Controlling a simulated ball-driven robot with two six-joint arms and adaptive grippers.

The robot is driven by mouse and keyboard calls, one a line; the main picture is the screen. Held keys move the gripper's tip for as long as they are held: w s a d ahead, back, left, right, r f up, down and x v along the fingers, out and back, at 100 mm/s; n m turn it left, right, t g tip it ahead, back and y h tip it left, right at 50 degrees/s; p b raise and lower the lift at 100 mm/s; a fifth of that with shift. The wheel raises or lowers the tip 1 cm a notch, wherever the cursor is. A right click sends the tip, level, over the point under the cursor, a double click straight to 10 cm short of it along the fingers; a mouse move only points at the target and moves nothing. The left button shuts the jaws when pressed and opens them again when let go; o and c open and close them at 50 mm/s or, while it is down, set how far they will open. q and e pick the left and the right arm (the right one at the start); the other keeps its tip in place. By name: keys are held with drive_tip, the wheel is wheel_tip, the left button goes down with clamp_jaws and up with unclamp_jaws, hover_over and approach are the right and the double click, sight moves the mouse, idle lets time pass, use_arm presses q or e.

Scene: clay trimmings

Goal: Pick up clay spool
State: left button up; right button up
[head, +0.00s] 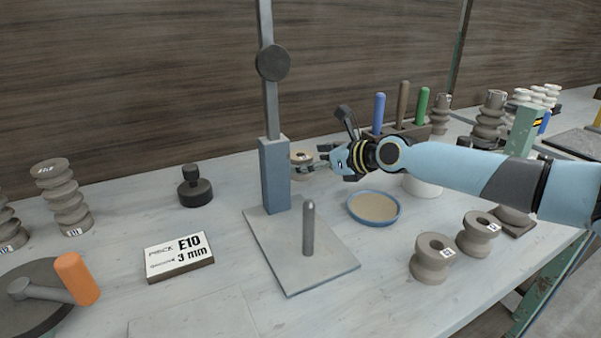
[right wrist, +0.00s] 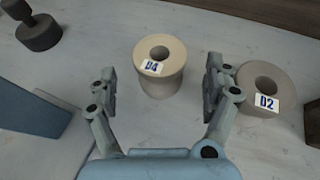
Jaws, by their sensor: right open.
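A pale tan clay spool marked D4 (right wrist: 160,70) stands upright on the table in the right wrist view, ahead of and between my right gripper's fingers. A tan spool also shows in the head view (head: 302,163), just left of the fingertips and beside the stand's blue post. My right gripper (head: 328,158) is open and empty; both fingers show in the right wrist view (right wrist: 160,90), apart from the D4 spool. A greyer spool marked D2 (right wrist: 262,90) stands close beside the right-hand finger. My left gripper is not in view.
The stand (head: 300,250) has a flat base, a post and an upright peg. A shallow blue-rimmed dish (head: 399,214) lies below my right arm. Two grey spools (head: 432,259) (head: 479,233) stand near the front right. A sign reading E10 (head: 180,256) and a black knob (head: 195,187) are left.

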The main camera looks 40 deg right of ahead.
sight(310, 161)
drive_tip(key=b+x, duration=0.1)
drive_tip(key=x, duration=0.2)
drive_tip(key=shift+w+f, duration=0.2)
drive_tip(key=shift+r, duration=0.1)
drive_tip(key=shift+c, duration=0.4)
drive_tip(key=c, duration=1.4)
